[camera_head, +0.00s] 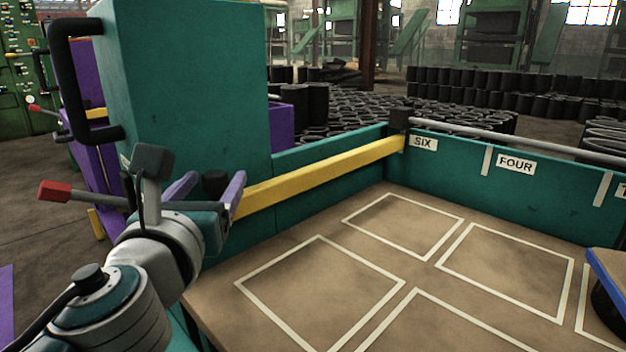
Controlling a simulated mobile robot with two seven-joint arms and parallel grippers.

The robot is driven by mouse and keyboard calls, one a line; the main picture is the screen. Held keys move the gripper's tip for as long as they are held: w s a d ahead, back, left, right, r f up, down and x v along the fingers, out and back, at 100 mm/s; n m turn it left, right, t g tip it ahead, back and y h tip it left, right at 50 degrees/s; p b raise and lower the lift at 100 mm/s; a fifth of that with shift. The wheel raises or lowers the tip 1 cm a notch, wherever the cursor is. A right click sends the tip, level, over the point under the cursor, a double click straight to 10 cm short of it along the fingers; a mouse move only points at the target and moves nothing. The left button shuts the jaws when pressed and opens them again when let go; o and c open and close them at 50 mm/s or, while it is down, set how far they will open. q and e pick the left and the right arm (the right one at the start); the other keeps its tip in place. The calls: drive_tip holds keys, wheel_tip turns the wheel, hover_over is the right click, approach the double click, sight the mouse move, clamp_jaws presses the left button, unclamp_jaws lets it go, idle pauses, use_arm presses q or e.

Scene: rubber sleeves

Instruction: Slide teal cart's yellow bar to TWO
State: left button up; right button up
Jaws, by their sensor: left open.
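The teal cart (290,212) fills the middle of the view, with a tan bed (412,258) marked by white rectangles. The yellow bar (325,172) spans the cart near its tall teal end. Its far end meets the side wall at the SIX label (423,142). A FOUR label (515,164) is farther right on that wall; a third label (621,188) is cut off at the right edge. No TWO label is readable. My left gripper (212,184) is open at the bar's near end, with its purple fingers beside the bar; contact is unclear. My right gripper is not in view.
A grey rail (500,134) runs along the top of the labelled wall. A black handle (72,90) stands out from the cart's tall end. A blue-edged object (606,268) sits at the bed's right. Black rubber sleeves (370,115) stand behind the cart.

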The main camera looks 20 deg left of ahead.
use_arm(q)
clamp_jaws()
idle(0.5)
idle(0.9)
